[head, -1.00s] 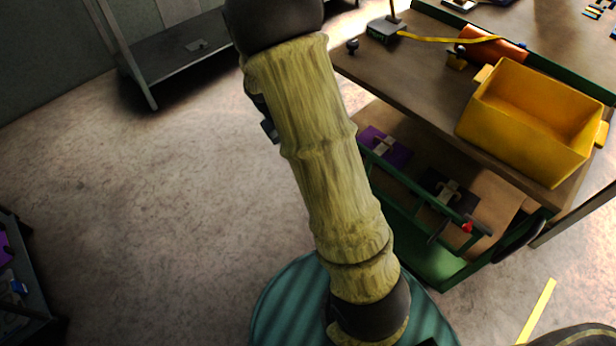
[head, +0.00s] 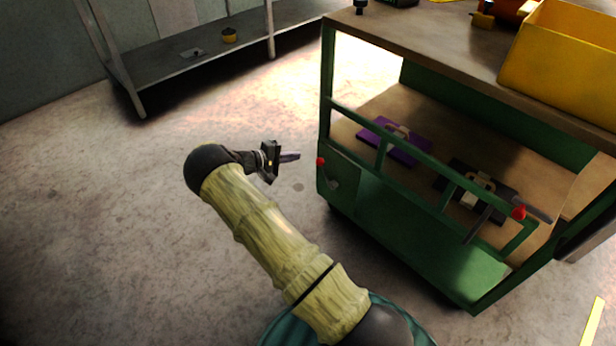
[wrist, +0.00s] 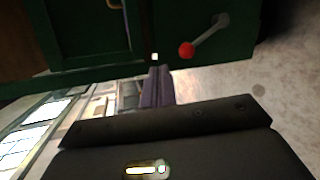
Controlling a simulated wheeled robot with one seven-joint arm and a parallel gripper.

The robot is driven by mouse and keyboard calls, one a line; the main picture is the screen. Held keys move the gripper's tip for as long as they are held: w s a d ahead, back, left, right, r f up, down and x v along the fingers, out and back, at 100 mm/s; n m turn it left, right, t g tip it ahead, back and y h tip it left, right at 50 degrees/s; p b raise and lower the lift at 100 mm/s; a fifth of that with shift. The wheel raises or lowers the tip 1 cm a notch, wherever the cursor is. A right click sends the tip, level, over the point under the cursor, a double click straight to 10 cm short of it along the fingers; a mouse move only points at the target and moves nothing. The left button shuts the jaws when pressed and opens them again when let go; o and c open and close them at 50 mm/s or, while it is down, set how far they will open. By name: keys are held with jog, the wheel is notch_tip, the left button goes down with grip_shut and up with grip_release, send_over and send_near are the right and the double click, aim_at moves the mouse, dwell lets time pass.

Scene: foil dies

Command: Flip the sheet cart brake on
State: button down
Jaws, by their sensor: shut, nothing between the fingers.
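The green sheet cart (head: 385,235) stands at the right in the head view. On the left end of its side panel is a small grey lever with a red knob (head: 321,161); the knob is at the upper left end of the lever. In the wrist view the red knob (wrist: 186,50) hangs below and left of the lever's pivot on the green panel. My gripper (head: 297,156) is shut and empty, just left of the knob and apart from it. Its closed purplish fingers show in the wrist view (wrist: 158,84), below and left of the knob.
A second red knob (head: 519,212) sits by a dark handle on the cart's right rail. Purple (head: 392,141) and black flat pieces lie on the lower shelf. A yellow bin (head: 560,62) stands on top. A grey shelf (head: 200,65) is at back left; open floor lies between.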

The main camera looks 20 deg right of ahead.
aim_at(325, 173)
jog(key=w+a+f+n+t+h+b, duration=0.1)
jog(key=w+a+f+t+b, duration=0.1)
jog(key=f, duration=0.3)
jog(key=w+a+f+n+t+h+b, duration=0.1)
jog(key=w+a+f+t+b, duration=0.1)
jog(key=f+b, duration=0.2)
jog(key=shift+w+f+h, duration=0.35)
jog(key=shift+f+h, duration=0.05)
jog(key=shift+f, duration=0.5)
jog(key=d+b, duration=0.6)
jog(key=d, duration=0.5)
jog(key=shift+s+d+r+b, duration=0.25)
jog(key=shift+r+b, duration=0.1)
jog(key=shift+r, duration=0.05)
jog(key=shift+w, duration=0.15)
